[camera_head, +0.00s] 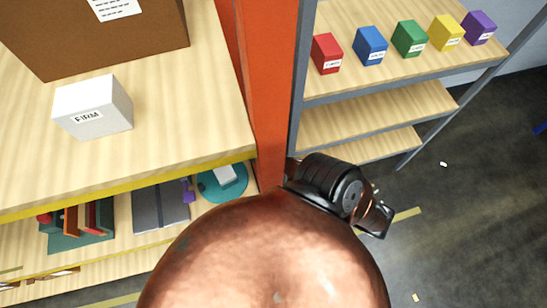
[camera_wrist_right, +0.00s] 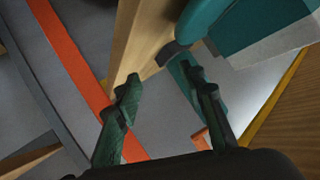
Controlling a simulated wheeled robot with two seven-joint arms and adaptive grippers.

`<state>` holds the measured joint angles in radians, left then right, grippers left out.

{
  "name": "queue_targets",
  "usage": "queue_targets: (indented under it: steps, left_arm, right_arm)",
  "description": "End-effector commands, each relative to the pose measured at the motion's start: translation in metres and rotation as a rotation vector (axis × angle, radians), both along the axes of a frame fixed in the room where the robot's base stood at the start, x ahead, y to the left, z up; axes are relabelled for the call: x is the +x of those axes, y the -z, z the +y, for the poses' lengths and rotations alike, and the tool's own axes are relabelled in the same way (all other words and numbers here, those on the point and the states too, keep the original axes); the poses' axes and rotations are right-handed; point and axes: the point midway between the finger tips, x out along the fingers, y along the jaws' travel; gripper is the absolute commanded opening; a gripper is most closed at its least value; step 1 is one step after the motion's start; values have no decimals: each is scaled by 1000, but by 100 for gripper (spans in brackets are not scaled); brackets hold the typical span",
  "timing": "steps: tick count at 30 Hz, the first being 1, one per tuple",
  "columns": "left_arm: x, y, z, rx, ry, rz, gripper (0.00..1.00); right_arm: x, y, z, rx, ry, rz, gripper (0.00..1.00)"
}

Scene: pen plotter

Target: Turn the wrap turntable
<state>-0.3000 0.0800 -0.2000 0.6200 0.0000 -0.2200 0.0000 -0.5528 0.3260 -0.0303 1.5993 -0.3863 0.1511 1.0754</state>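The wrap turntable is a teal disc (camera_head: 210,187) on the lower shelf in the head view, near the orange post. A white block (camera_head: 224,175) sits on it. In the right wrist view the teal turntable (camera_wrist_right: 212,18) is at the top right, with a pale block (camera_wrist_right: 275,45) on it. A small dark grey piece (camera_wrist_right: 172,53) shows at its edge. My right gripper (camera_wrist_right: 165,85) is open, its two fingers apart with nothing visibly held. The finger on the right is close to the turntable's edge; I cannot tell if they touch. My left gripper is not in view.
The orange post (camera_head: 262,90) and upper shelf (camera_head: 190,130) crowd the turntable. A white FIRM box (camera_head: 95,108) and brown carton (camera_head: 90,35) stand above. A purple piece (camera_head: 189,190) and grey panels (camera_head: 160,208) lie beside it. Coloured boxes line the right rack (camera_head: 390,80).

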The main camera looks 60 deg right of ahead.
Motion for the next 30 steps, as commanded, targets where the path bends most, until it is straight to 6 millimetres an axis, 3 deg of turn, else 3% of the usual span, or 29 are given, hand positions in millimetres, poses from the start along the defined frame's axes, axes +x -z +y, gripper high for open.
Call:
queue_targets:
  steps: [9, 30]
  left_arm:
    - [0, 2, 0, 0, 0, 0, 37]
    - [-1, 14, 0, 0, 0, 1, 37]
  right_arm:
    - [-45, 39, -18, 4, 92, 96, 37]
    - [-111, 154, -13, -70, 94, 316, 37]
